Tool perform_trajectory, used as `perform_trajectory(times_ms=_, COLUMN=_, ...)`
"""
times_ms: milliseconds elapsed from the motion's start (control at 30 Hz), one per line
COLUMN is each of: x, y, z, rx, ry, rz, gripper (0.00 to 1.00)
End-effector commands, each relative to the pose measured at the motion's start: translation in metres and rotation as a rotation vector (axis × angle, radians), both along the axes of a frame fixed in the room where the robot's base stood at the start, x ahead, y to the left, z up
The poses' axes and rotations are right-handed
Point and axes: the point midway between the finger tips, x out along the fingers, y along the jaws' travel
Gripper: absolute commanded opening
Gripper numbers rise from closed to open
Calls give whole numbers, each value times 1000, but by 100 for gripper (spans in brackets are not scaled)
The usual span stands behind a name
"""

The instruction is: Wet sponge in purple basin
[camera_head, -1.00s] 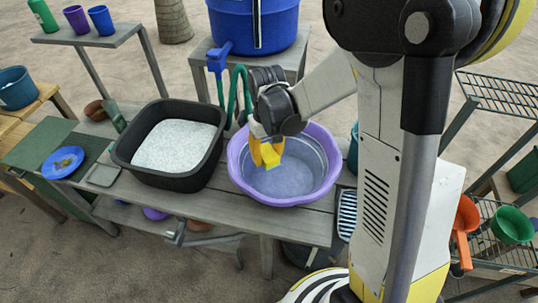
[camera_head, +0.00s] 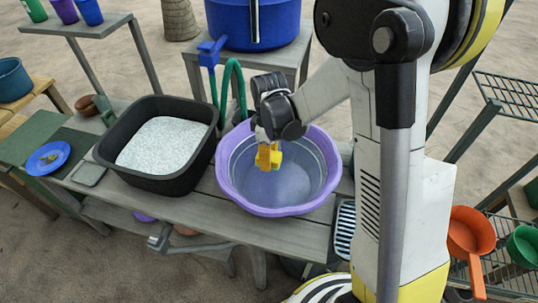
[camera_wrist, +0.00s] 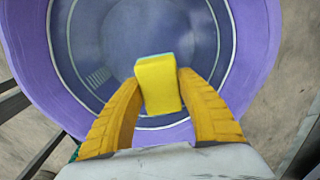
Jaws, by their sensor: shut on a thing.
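A purple basin (camera_head: 314,203) stands on the grey wooden table, and its inside looks bluish, perhaps with water in it. My gripper (camera_head: 268,157) points down inside the basin's outline, toward its back left. Its yellow fingers are shut on a yellow sponge (camera_head: 276,158). In the wrist view the sponge (camera_wrist: 158,84) sits between the two fingertips of my gripper (camera_wrist: 160,95), with the purple basin (camera_wrist: 22,35) around and below it. A thin blue edge shows along the sponge's side. I cannot tell whether the sponge touches the water or the basin floor.
A black tub (camera_head: 110,147) of white granules stands left of the basin. A blue barrel (camera_head: 262,22) with a tap and green hose (camera_head: 239,82) is behind. A blue plate (camera_head: 47,158) lies far left. An orange pan (camera_head: 470,236) and green bowl (camera_head: 524,246) sit on a rack at right.

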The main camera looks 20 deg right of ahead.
Motion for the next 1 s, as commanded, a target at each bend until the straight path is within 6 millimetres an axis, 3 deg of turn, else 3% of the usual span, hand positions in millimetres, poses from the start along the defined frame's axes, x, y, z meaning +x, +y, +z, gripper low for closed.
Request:
perform_trajectory(times_ms=100, x=0, y=0, z=-24, rx=0, ry=0, rz=-1, gripper=17)
perform_trajectory(times_ms=400, x=0, y=0, z=-63, rx=0, ry=0, rz=-1, gripper=17)
perform_trajectory(times_ms=633, x=0, y=0, z=-75, rx=0, ry=0, rz=-1, gripper=17)
perform_trajectory(times_ms=1000, x=0, y=0, z=-75, rx=0, ry=0, rz=-2, gripper=17)
